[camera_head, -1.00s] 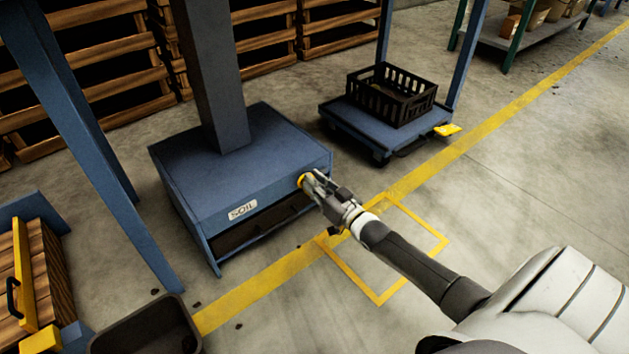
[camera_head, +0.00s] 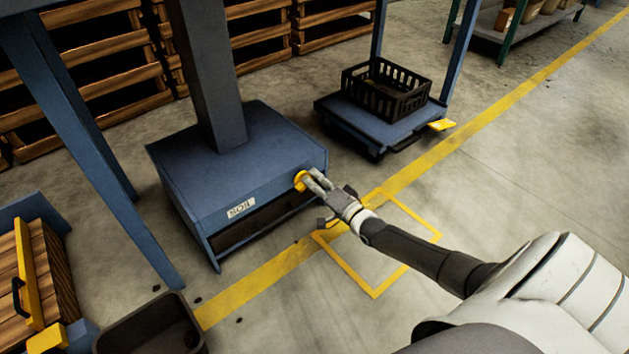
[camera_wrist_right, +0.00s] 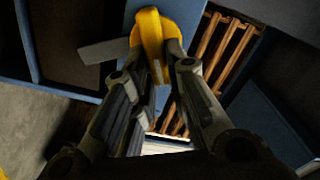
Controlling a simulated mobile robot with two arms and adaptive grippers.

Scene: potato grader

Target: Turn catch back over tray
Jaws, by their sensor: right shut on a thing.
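The yellow catch (camera_head: 300,181) sits on the front right edge of the blue housing (camera_head: 262,150) with the SOIL label (camera_head: 241,207). My right gripper (camera_head: 308,181) is shut on it, and its fingers hide part of it. In the right wrist view the catch (camera_wrist_right: 150,35) stands between the fingertips of my gripper (camera_wrist_right: 158,62). Below the label is a dark, wide slot (camera_head: 262,226) in the housing front. I cannot clearly make out the tray inside. My left gripper is not in view.
A black slatted crate (camera_head: 390,90) stands on a blue platform (camera_head: 372,126) behind. A dark open bin (camera_head: 150,330) and a wooden-sided box (camera_head: 50,270) are at the lower left. The floor on the right is clear.

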